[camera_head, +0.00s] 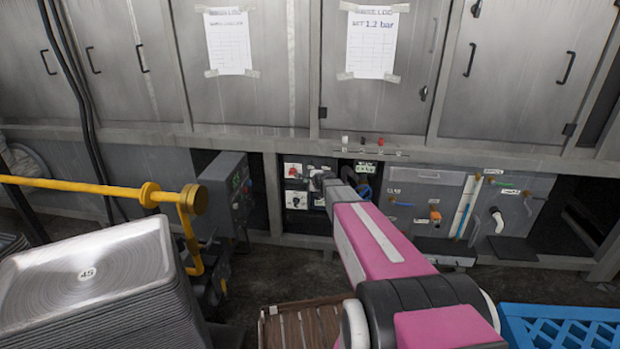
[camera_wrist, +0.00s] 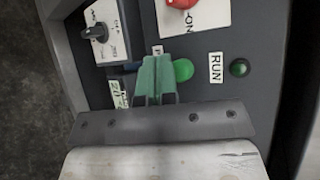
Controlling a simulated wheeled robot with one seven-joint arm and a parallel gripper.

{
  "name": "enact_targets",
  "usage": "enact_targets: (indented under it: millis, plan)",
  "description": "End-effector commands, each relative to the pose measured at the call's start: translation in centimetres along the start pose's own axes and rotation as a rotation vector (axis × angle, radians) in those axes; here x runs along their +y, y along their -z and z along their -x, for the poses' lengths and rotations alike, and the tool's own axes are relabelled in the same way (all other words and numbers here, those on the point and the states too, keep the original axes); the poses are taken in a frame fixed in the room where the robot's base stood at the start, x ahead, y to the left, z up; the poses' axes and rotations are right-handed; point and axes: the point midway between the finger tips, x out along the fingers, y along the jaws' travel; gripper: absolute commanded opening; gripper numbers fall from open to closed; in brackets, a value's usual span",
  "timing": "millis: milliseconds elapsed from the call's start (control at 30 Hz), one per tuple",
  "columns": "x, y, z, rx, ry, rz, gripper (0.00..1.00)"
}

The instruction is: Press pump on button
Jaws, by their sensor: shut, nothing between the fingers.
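In the wrist view, my gripper (camera_wrist: 157,62) is shut, its green fingers close together and empty, in front of a dark control panel (camera_wrist: 215,100). A round green button (camera_wrist: 183,70) sits just right of the fingertips and is partly behind them. I cannot tell whether they touch. A label just above the fingertips is mostly hidden, so I cannot read which button is the pump on button. A dark green round button or lamp (camera_wrist: 239,68) sits further right beside a "RUN" label (camera_wrist: 216,67). In the head view, my arm reaches to the panel (camera_head: 296,183) and hides part of it.
A red knob (camera_wrist: 181,3) on an "ON" plate and a black rotary switch (camera_wrist: 95,33) are near the fingers. In the head view, stacked pans (camera_head: 90,275) and a yellow bar (camera_head: 90,187) stand left. A blue crate (camera_head: 560,325) is at lower right.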

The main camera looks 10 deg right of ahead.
Motion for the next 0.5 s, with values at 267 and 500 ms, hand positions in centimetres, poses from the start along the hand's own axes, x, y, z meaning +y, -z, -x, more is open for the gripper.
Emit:
enact_targets:
  millis: [267,500]
  plan:
    - [-0.37,0.37,-0.50,0.000,0.000,0.001,0.00]
    - [-0.36,0.35,-0.47,0.000,0.000,0.000,0.00]
